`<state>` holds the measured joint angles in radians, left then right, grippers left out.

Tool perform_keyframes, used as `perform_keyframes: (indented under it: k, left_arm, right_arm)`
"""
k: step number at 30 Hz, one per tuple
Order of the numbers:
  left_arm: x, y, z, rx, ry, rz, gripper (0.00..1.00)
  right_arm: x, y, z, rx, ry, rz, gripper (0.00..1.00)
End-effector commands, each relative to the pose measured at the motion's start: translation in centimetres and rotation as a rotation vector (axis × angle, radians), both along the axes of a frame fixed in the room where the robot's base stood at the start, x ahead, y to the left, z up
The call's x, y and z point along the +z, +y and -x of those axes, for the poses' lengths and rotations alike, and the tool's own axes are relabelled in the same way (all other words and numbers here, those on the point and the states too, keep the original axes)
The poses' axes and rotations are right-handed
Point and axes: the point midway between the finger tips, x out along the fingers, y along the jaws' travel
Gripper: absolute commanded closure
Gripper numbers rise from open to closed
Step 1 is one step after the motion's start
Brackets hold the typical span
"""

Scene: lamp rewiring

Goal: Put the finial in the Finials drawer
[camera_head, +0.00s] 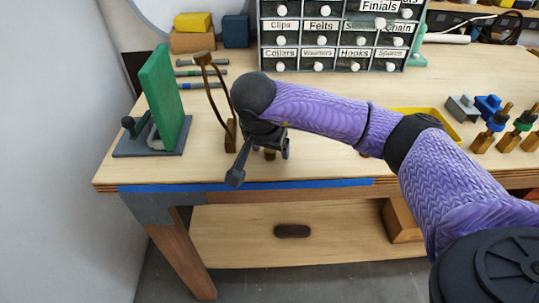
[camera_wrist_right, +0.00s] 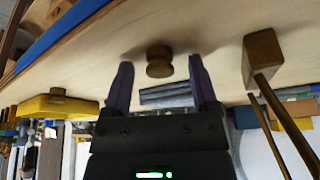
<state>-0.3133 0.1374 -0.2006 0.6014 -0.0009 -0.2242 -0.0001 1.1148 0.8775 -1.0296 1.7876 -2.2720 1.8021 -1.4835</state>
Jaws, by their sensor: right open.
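The finial (camera_wrist_right: 159,60) is a small round brown piece standing on the bench top. In the right wrist view it is between the two fingertips of my right gripper (camera_wrist_right: 160,72), with a gap on each side. That gripper is open and holds nothing. In the head view the right gripper (camera_head: 268,154) is low over the bench near its front edge, and the arm partly hides the finial. My left gripper does not show.
A curved brown stand (camera_head: 214,85) rises just left of the right gripper. A green panel on a grey base (camera_head: 164,105) stands further left. A yellow tray (camera_head: 436,116) lies behind my right arm. Several brown posts with coloured parts stand at the right.

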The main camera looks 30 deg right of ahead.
Motion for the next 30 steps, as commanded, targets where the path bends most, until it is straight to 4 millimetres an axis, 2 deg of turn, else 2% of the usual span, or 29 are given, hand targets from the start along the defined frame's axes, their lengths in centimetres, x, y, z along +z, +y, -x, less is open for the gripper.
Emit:
perform_keyframes:
  k: [5,15,16,25,28,30]
  left_arm:
    - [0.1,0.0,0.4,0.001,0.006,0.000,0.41]
    - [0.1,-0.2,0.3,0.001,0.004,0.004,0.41]
    - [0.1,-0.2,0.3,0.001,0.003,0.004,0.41]
    - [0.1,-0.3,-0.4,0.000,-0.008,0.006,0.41]
    - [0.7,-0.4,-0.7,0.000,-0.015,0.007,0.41]
    - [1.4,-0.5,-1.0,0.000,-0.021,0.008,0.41]
  right_arm:
    - [0.1,0.0,0.0,0.000,-0.002,-0.001,0.25]
    - [0.1,0.1,0.0,0.000,-0.002,-0.003,0.97]
    - [0.1,0.1,0.0,0.000,-0.002,-0.003,1.00]
    - [0.3,0.1,0.0,0.000,-0.003,-0.002,1.00]
    - [2.2,0.1,-0.1,0.000,-0.007,-0.003,1.00]
    - [4.2,0.1,-0.1,0.000,-0.010,-0.002,1.00]
